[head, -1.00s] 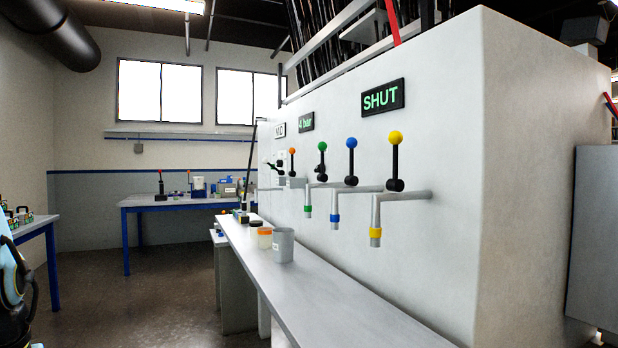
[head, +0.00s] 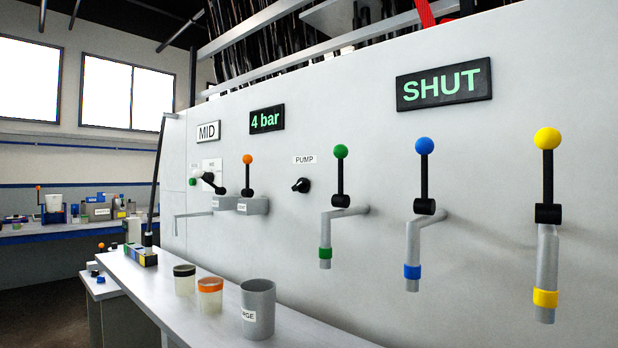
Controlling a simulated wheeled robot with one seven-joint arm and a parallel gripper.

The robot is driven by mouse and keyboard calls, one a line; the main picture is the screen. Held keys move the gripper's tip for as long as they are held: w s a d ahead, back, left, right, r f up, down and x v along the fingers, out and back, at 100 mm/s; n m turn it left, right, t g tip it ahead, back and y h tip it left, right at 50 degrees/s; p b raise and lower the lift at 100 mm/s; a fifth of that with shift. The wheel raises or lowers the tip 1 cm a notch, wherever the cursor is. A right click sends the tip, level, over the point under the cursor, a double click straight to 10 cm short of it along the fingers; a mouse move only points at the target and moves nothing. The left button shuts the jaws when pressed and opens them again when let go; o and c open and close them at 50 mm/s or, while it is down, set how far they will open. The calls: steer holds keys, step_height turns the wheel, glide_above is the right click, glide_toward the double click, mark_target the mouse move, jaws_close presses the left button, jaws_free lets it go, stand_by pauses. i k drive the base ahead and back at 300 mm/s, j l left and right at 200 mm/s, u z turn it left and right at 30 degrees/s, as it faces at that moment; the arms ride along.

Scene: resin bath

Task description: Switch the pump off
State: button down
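The pump switch is a black rotary knob (head: 301,185) on the white panel (head: 510,200), under a small white label (head: 304,160) reading PUMP. It sits between the orange-knobbed lever (head: 247,172) on the left and the green-knobbed tap lever (head: 341,172) on the right. The knob looks turned at a slant, but I cannot read its setting from here. A black sign (head: 444,84) reads SHUT and another (head: 267,119) reads 4 bar. My gripper is not in view.
Blue (head: 424,170) and yellow (head: 547,170) tap levers stand upright further right. Below, a grey shelf (head: 225,327) juts out, holding a grey cup (head: 258,309), an orange-banded jar (head: 210,296) and a black-banded jar (head: 184,280). A blue-edged bench stands at the far left.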

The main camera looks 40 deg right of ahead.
mark_target(303, 184)
steer(key=i+l+z, duration=0.1)
steer(key=i+z, duration=0.15)
steer(key=i, duration=0.65)
